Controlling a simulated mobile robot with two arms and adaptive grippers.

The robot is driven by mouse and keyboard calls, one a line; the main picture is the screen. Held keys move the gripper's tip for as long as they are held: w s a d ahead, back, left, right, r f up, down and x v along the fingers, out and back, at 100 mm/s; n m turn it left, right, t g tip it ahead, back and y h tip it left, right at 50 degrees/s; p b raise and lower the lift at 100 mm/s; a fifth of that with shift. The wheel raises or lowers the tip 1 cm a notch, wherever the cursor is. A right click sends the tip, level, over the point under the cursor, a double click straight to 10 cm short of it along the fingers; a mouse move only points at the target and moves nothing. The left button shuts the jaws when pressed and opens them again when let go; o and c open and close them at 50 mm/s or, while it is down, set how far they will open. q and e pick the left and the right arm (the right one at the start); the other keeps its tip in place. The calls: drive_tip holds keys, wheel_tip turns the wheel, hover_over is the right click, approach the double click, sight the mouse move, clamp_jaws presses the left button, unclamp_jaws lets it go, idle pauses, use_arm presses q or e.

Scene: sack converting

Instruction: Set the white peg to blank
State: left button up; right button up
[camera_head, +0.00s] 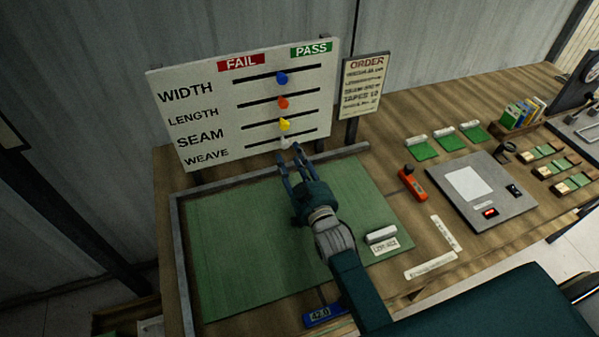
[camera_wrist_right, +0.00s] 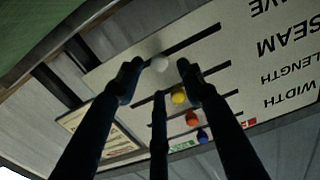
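The white peg (camera_head: 285,142) sits near the middle of the WEAVE slot, lowest on the white board (camera_head: 215,95) marked FAIL and PASS. It also shows in the right wrist view (camera_wrist_right: 159,63), between the spread fingertips. My right gripper (camera_head: 289,154) is open just in front of and below the white peg; whether a finger touches it cannot be told. Above it, the yellow peg (camera_head: 284,125), red peg (camera_head: 283,103) and blue peg (camera_head: 282,78) sit near the middles of the SEAM, LENGTH and WIDTH slots. My left gripper is not in view.
A green mat (camera_head: 235,245) with a grey raised edge lies below the board. An order sign (camera_head: 363,85) stands right of it. An orange tool (camera_head: 411,184), a grey panel (camera_head: 500,215) and several green-and-white blocks lie further right.

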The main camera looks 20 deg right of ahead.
drive_tip(key=s, duration=0.7)
drive_tip(key=shift+s, duration=0.15)
drive_tip(key=shift+r, duration=0.2)
